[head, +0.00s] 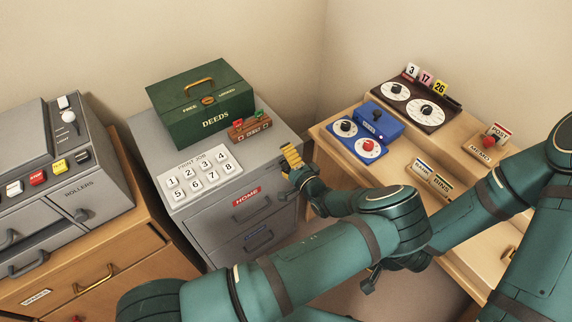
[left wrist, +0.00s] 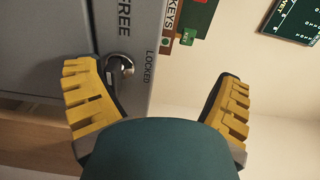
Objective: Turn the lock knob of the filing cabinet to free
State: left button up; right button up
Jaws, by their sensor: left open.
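The grey filing cabinet (head: 206,225) stands in the middle of the head view. My left gripper (head: 291,160) is at its upper right front edge. In the left wrist view the lock knob (left wrist: 121,66) is a small silvery metal knob on the grey face, with the words FREE and LOCKED beside it. Its handle appears to point toward LOCKED. My left gripper (left wrist: 158,80) is open, with yellow ridged fingers; the knob shows beside the left finger and is not clasped. The knob is hidden in the head view. My right gripper (head: 371,279) is partly hidden behind my left arm.
On the cabinet are a green DEEDS box (head: 203,110), a key rack (head: 250,128) and a numbered PRINT JOB panel (head: 200,176). A grey roller machine (head: 60,190) stands left. A wooden desk (head: 350,175) with dial boxes stands right.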

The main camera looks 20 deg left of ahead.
aim_at(286, 166)
pick_arm(q)
jog(key=r, duration=0.6)
jog(key=shift+d, duration=0.25)
jog(key=c, duration=0.3)
jog(key=shift+s+a+r, duration=0.1)
jog(key=shift+r, duration=0.05)
jog(key=shift+c, duration=0.6)
jog(key=shift+a, duration=0.1)
